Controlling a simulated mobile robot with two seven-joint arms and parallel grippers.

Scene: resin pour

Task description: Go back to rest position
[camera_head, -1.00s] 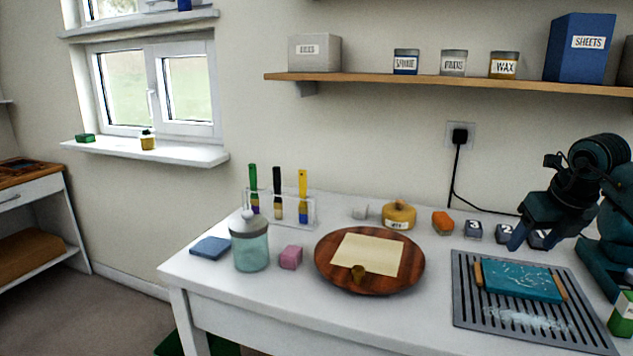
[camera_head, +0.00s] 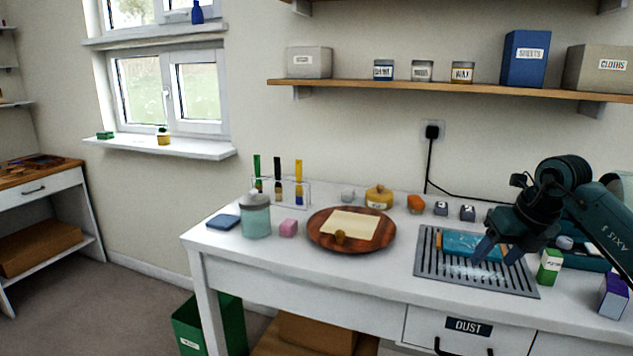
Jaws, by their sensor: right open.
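My right gripper (camera_head: 498,250) is at the right of the camera_head view, its dark teal fingers spread and pointing down over the slotted grey tray (camera_head: 428,268). Nothing shows between its fingers. A teal block with wooden sides (camera_head: 462,243) lies on the tray, partly behind the gripper, with whitish residue on the slats. I cannot tell whether the fingers touch anything. My left gripper is out of view.
The white table (camera_head: 345,272) holds a round wooden board (camera_head: 322,241) with a cream sheet (camera_head: 350,224), a glass jar (camera_head: 256,218), a brush rack (camera_head: 308,196), a green-white box (camera_head: 549,267) and a purple box (camera_head: 613,296). A green bin (camera_head: 190,322) stands below. The wall shelf (camera_head: 420,88) is above.

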